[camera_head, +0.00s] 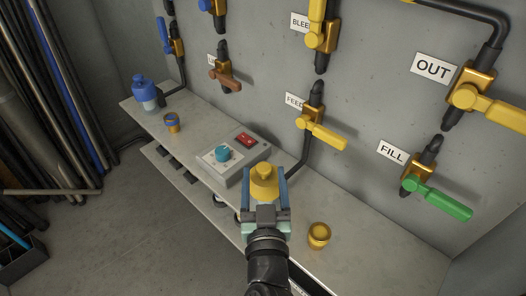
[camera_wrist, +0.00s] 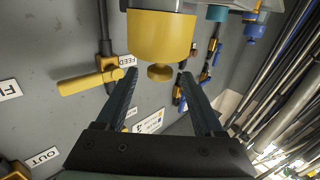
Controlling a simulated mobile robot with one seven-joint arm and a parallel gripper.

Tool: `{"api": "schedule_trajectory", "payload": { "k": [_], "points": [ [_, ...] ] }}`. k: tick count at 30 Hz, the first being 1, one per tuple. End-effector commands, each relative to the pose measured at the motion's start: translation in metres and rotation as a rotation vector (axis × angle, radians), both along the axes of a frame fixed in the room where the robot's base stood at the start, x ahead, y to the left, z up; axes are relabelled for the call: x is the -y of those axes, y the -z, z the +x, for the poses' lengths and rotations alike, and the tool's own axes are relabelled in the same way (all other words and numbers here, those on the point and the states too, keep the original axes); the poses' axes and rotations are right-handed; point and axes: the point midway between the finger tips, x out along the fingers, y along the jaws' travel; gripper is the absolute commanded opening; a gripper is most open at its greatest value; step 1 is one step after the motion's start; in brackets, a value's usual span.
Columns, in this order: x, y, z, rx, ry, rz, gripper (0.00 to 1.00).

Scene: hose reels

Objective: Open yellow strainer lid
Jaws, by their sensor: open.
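The yellow strainer lid (camera_head: 264,184) is a round cap with a small knob on top, at the front edge of the shelf in the head view. In the wrist view the lid (camera_wrist: 160,36) is at the top, its knob (camera_wrist: 160,73) pointing toward me. My gripper (camera_head: 265,176) is open, one finger on each side of the lid as seen from the head. In the wrist view my gripper (camera_wrist: 158,73) has the knob between its fingertips, with gaps on both sides. The strainer's body is mostly hidden behind my gripper.
A grey control box (camera_head: 233,160) with a teal knob and red switch stands just behind left. A brass cup (camera_head: 319,235) is close on the right. The yellow FEED valve handle (camera_head: 323,134) and green FILL handle (camera_head: 440,198) stick out from the wall. The shelf's right end is clear.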

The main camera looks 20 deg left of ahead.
Motion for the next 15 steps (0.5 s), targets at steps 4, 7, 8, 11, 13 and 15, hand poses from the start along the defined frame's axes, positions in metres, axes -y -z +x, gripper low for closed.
{"api": "schedule_trajectory", "payload": {
  "k": [4,7,8,11,13,15],
  "points": [
    [-0.012,-0.003,0.025,0.001,-0.001,0.000,0.69],
    [-0.018,-0.002,0.037,0.002,-0.001,-0.001,0.69],
    [-0.019,-0.002,0.040,0.002,-0.001,-0.001,0.69],
    [-0.023,-0.001,0.048,0.002,-0.001,-0.001,0.69],
    [-0.024,-0.001,0.051,0.001,0.000,0.000,0.69],
    [-0.025,-0.001,0.053,0.002,0.000,0.000,0.69]
  ]
}}
